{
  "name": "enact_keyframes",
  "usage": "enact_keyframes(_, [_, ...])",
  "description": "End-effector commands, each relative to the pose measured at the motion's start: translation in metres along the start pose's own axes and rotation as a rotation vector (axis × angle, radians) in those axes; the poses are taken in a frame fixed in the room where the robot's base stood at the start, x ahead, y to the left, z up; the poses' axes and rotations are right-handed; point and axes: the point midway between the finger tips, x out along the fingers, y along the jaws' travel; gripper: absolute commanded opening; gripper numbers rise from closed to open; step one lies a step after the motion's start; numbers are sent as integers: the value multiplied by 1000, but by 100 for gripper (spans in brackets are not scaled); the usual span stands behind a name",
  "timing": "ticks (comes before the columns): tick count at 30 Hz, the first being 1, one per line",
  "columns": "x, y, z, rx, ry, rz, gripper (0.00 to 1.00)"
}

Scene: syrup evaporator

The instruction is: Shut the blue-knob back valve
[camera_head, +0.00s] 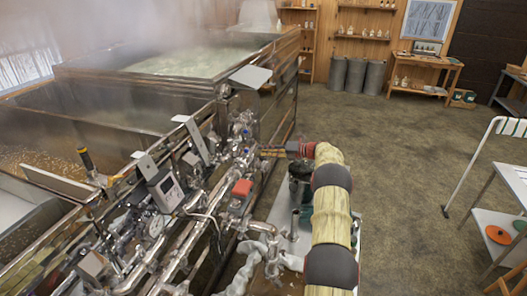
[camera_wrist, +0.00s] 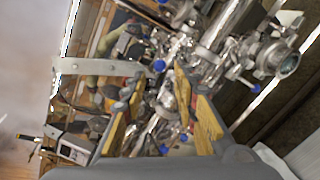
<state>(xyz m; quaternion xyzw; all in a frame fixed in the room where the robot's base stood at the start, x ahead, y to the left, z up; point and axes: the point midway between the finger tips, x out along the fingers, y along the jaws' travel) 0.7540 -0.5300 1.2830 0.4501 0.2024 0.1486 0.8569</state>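Several blue knobs sit on the steel pipework along the evaporator's (camera_head: 283,80) side. In the head view a blue knob (camera_head: 245,131) shows at the far end of the pipes, just left of my gripper (camera_head: 268,152). In the wrist view, blue knobs show at the upper middle (camera_wrist: 159,65), lower middle (camera_wrist: 183,137) and right (camera_wrist: 255,88). My gripper's yellow fingers (camera_wrist: 160,85) are apart, with pipe fittings seen between them. I cannot tell whether they touch a valve, or which knob is the back one.
A red-topped valve (camera_head: 242,188), a digital meter box (camera_head: 165,188) and a round gauge (camera_head: 156,226) crowd the nearer pipes. Steam rises over the pans. A table (camera_head: 508,178) stands at the right. The floor (camera_head: 400,150) behind my arm is clear.

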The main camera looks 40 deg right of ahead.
Motion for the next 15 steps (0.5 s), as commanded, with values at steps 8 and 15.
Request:
enact_keyframes(8, [7,23,2,4,12,9,16])
enact_keyframes(15, [21,44,-36,231,-35,92,3])
